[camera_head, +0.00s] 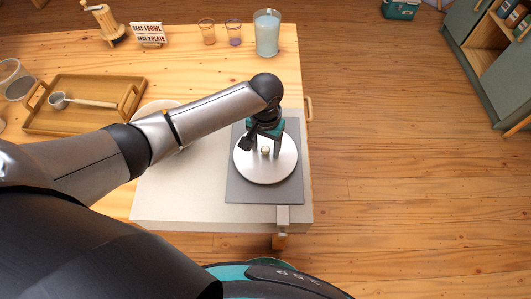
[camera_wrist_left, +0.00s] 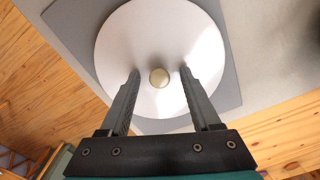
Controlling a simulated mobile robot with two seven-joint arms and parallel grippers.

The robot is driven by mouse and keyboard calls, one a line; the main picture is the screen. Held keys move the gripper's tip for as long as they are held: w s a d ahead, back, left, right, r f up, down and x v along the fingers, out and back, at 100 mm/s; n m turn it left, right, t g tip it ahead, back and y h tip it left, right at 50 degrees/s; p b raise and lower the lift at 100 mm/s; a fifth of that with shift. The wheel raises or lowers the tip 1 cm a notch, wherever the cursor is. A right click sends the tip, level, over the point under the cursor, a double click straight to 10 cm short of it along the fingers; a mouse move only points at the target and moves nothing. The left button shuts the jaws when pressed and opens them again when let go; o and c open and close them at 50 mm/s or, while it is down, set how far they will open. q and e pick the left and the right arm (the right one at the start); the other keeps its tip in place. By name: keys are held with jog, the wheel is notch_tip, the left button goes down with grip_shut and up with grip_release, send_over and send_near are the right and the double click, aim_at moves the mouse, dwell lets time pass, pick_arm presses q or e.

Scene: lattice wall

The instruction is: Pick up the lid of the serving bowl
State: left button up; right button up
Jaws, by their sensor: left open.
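The lid (camera_head: 279,172) is a round, pale metal disc with a small brass-coloured knob (camera_head: 265,150) at its middle. It lies over a dark grey mat (camera_head: 240,192), and whatever is under it is hidden. My left gripper (camera_head: 265,150) is above the lid. In the left wrist view the lid (camera_wrist_left: 190,25) fills the upper middle, and the two fingers of my left gripper (camera_wrist_left: 159,75) are open, one on each side of the knob (camera_wrist_left: 159,78). The fingers do not touch the knob. My right gripper is not in view.
A wooden tray (camera_head: 75,124) with a ladle (camera_head: 85,101) lies at the left. A sign (camera_head: 148,34), two cups (camera_head: 207,31) and a pitcher (camera_head: 266,33) stand along the back. A pale cloth (camera_head: 180,206) lies beneath the mat. A white plate is partly hidden behind my left arm.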

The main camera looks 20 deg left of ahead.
pick_arm(q)
grip_shut()
dwell(0.3)
dwell(0.3)
